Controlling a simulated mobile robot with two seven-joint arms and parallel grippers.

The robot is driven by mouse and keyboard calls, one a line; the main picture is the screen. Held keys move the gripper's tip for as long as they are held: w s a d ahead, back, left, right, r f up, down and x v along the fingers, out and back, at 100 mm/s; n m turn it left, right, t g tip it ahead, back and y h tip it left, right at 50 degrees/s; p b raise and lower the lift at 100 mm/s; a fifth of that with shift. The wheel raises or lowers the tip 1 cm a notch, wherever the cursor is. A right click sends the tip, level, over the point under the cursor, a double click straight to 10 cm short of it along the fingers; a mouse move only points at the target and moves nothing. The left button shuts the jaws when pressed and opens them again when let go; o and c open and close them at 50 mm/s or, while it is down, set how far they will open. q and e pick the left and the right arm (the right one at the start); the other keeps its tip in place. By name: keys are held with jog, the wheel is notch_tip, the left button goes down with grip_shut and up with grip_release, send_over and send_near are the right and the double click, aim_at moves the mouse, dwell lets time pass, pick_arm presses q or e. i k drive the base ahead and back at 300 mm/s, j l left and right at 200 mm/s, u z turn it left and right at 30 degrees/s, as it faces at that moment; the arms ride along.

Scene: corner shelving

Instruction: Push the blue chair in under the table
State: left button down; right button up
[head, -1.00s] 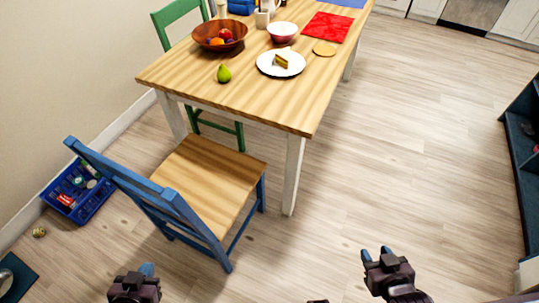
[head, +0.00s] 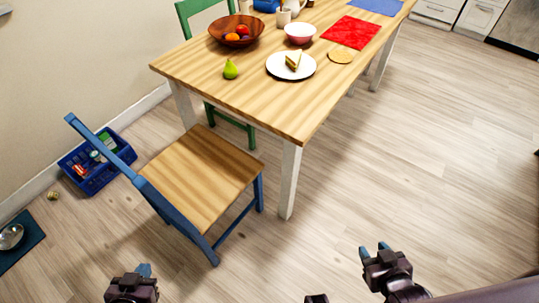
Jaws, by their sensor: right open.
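The blue chair (head: 198,176) with a wooden seat stands at the near end of the wooden table (head: 225,93), outside it, its backrest toward the lower left. Its seat front is close to the table's near edge and a white leg. My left gripper (head: 143,270) is at the bottom left, below the chair and apart from it; its fingers are mostly hidden, so its opening is unclear. My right gripper (head: 374,250) is at the bottom right over bare floor, open and empty, well to the right of the chair.
A green chair (head: 188,14) stands at the table's left side. A blue crate (head: 92,182) of items is by the wall, left of the blue chair. A metal bowl (head: 11,237) sits on a dark mat at far left. Floor right of the table is clear.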

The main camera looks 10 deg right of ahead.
aim_at(191, 184)
jog(key=i+l+u, duration=0.2)
jog(key=l, duration=0.2)
jog(key=l+u, duration=0.25)
jog(key=l, duration=0.15)
jog(key=i+l+u, duration=0.4)
jog(key=l, duration=0.2)
jog(key=l+u, duration=0.2)
jog(key=i+l, duration=0.05)
jog(key=l, duration=0.1)
